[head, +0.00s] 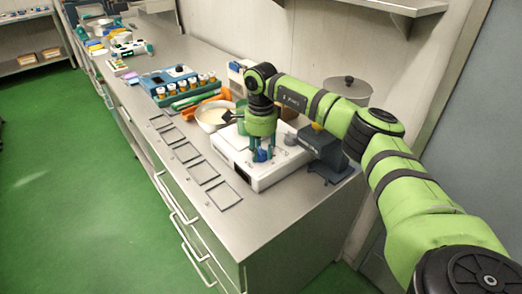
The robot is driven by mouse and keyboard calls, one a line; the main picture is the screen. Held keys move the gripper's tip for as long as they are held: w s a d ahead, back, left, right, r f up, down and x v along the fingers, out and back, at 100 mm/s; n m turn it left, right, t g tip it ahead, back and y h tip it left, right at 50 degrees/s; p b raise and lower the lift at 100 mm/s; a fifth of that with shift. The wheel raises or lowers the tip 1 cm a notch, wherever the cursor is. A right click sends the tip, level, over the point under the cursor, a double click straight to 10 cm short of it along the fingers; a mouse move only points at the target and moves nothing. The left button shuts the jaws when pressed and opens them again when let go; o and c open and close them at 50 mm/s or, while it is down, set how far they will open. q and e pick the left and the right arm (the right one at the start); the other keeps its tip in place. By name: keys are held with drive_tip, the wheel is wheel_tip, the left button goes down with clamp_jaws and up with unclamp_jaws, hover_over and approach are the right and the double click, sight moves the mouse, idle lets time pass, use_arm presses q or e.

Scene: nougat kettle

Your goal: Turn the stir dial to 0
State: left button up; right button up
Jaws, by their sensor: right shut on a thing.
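A white hotplate stirrer base (277,179) stands near the right end of the steel counter, with a dark display on its front. A blue dial (262,155) sits on its top, partly hidden by the fingers. My right gripper (261,153) reaches down from above and is shut on the blue dial. The dial's marking is too small to read. My left gripper is not in view.
A white bowl (213,115) stands just behind the base. A dark grey device (325,152) is close on the right, with a lidded pot (347,88) behind. Several empty frames (200,172) lie along the front edge. A blue rack of jars (184,86) stands farther back.

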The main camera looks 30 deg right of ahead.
sight(261, 150)
drive_tip(key=shift+f, duration=0.15)
drive_tip(key=o, duration=1.2)
drive_tip(key=shift+c, duration=0.2)
drive_tip(key=shift+r, duration=0.2)
drive_tip(key=shift+r, duration=0.35)
wheel_tip(261, 150, up, 11)
